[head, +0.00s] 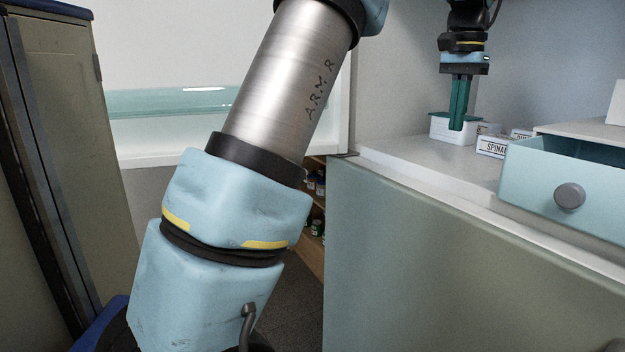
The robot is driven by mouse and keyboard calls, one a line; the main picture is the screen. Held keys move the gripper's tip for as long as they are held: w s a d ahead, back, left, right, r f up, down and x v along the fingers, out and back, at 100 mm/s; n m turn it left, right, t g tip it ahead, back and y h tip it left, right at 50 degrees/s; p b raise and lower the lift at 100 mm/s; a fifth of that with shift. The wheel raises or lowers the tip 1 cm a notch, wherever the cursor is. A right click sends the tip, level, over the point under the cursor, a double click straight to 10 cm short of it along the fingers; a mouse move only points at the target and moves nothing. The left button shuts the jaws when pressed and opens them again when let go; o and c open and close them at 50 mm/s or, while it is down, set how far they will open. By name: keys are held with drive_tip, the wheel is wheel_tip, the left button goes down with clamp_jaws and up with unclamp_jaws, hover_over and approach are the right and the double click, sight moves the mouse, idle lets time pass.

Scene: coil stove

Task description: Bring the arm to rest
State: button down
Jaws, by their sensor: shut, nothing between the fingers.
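My gripper (460,126) is at the upper right in the head view, pointing straight down. Its long green fingers are together with nothing between them. The fingertips are in front of a small white tub (440,129) with a greenish rim on the pale counter (400,158); I cannot tell whether they touch it. My arm's blue and metal links fill the left middle of the view, tilted up to the right. The links between there and the gripper are out of frame.
Small labelled boxes (492,147) stand right of the gripper, close by. A light blue drawer (540,184) with a round grey knob (569,197) stands open at the right. A beige locker (66,110) is at the left. Jars (317,186) show on a low shelf behind my arm.

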drive_tip(key=w+a+f+n, duration=0.1)
drive_tip(key=a+f, duration=0.1)
drive_tip(key=a, duration=0.1)
drive_tip(key=w+a+f+n, duration=0.1)
drive_tip(key=a+f, duration=0.2)
drive_tip(key=a, duration=0.1)
drive_tip(key=w+a+f+n, duration=0.1)
drive_tip(key=a+f, duration=0.1)
drive_tip(key=a, duration=0.2)
drive_tip(key=shift+f, duration=0.4)
drive_tip(key=s+a+f+n, duration=0.2)
drive_tip(key=s+a+f, duration=0.2)
drive_tip(key=a, duration=0.4)
drive_tip(key=s+a+f+n+t, duration=0.1)
drive_tip(key=s+a+f+n, duration=0.1)
drive_tip(key=s+a+f, duration=0.3)
drive_tip(key=s+a+f+n, duration=0.3)
drive_tip(key=s+a+f, duration=0.2)
drive_tip(key=a+f, duration=0.3)
drive_tip(key=a, duration=0.3)
drive_tip(key=shift+a, duration=0.15)
drive_tip(key=shift+s, duration=0.1)
